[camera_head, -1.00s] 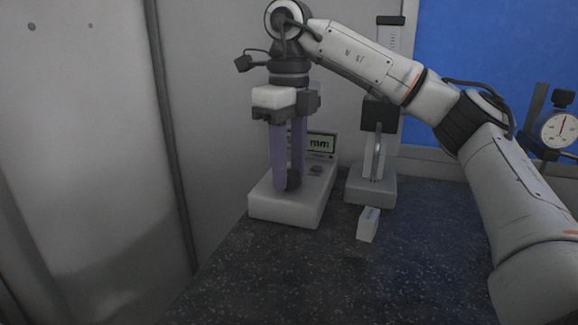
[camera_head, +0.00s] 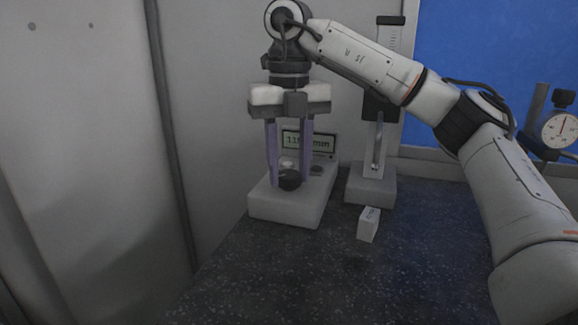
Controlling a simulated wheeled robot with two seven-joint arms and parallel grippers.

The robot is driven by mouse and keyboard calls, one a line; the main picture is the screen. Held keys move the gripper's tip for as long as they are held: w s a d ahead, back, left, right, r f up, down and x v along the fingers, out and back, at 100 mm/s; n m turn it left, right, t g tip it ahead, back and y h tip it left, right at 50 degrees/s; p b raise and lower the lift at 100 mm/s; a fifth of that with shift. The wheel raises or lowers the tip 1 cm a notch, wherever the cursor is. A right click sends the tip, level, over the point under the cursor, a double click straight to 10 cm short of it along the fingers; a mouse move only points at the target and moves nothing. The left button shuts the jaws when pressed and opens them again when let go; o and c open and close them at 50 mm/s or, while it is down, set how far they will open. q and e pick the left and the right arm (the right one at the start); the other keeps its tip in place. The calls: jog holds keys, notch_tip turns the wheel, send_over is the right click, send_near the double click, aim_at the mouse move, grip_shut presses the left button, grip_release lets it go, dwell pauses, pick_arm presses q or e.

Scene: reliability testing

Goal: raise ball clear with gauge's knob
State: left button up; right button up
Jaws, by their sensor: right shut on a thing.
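The gauge (camera_head: 290,207) is a pale block base with a lit display (camera_head: 309,143) at its back, reading figures and "mm" partly behind a finger. A dark round knob (camera_head: 290,180) stands on the base. My right gripper (camera_head: 289,178) points straight down, shut on the knob, with one purple finger on either side of it. A grey stand (camera_head: 371,185) with an upright column is just right of the gauge. I cannot make out the ball for certain. My left gripper is not in view.
A small white lettered block (camera_head: 368,224) lies on the dark speckled bench (camera_head: 330,275) in front of the stand. A dial indicator (camera_head: 560,130) stands at the far right. A grey wall panel (camera_head: 90,150) closes the left side. The front bench is clear.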

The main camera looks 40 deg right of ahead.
aim_at(289, 174)
dwell(0.4)
jog(key=o, duration=1.1)
jog(key=shift+c, duration=0.2)
notch_tip(289, 174, up, 10)
jog(key=shift+r, duration=0.2)
